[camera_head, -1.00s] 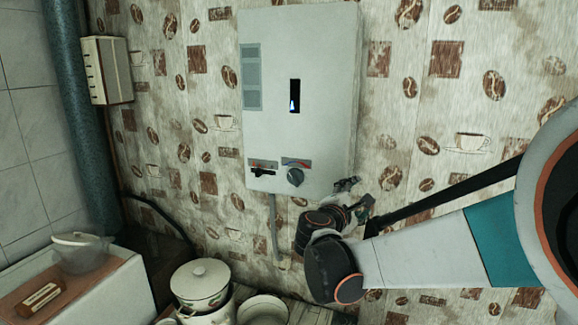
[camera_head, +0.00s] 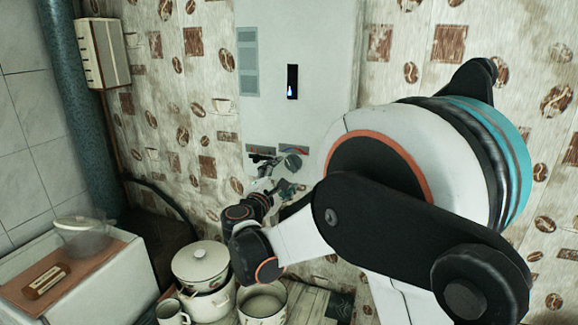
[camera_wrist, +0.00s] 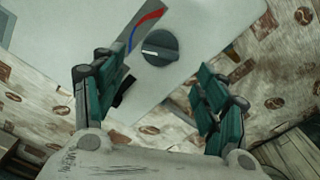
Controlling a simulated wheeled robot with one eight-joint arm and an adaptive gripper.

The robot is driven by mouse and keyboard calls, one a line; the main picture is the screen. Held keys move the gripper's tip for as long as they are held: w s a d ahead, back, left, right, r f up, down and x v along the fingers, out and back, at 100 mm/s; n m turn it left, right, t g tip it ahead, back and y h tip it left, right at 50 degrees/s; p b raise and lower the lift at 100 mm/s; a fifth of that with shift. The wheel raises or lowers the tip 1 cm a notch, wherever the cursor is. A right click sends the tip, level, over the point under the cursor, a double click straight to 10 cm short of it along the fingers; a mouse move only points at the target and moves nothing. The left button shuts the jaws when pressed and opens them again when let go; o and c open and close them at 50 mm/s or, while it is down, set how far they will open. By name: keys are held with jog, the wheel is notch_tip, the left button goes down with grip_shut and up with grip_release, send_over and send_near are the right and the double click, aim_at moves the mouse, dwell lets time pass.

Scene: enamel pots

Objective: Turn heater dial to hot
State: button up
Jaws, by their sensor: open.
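The white wall heater (camera_head: 300,75) hangs on the patterned wall, with a small lit window showing a blue flame. Its dark round dial (camera_wrist: 160,47) sits between my finger pads, ahead of them, in the wrist view. A curved blue-to-red mark runs beside the dial, with the red part near its top. The dial also shows in the head view (camera_head: 292,162) at the heater's lower edge. My gripper (camera_wrist: 152,87) is open and empty, with its fingers apart from the dial. In the head view my gripper (camera_head: 277,187) is just below the dial, and my arm covers the heater's lower right.
A dark slider (camera_wrist: 124,92) on the heater is close to my left finger in the wrist view. Below stand a lidded enamel pot (camera_head: 201,268), an open pot (camera_head: 263,303) and a mug (camera_head: 172,313). A white cabinet (camera_head: 110,285) is at the left.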

aim_at(290, 166)
jog(key=p+x, duration=0.1)
jog(key=x, duration=0.6)
jog(key=shift+s, duration=0.1)
jog(key=c, duration=1)
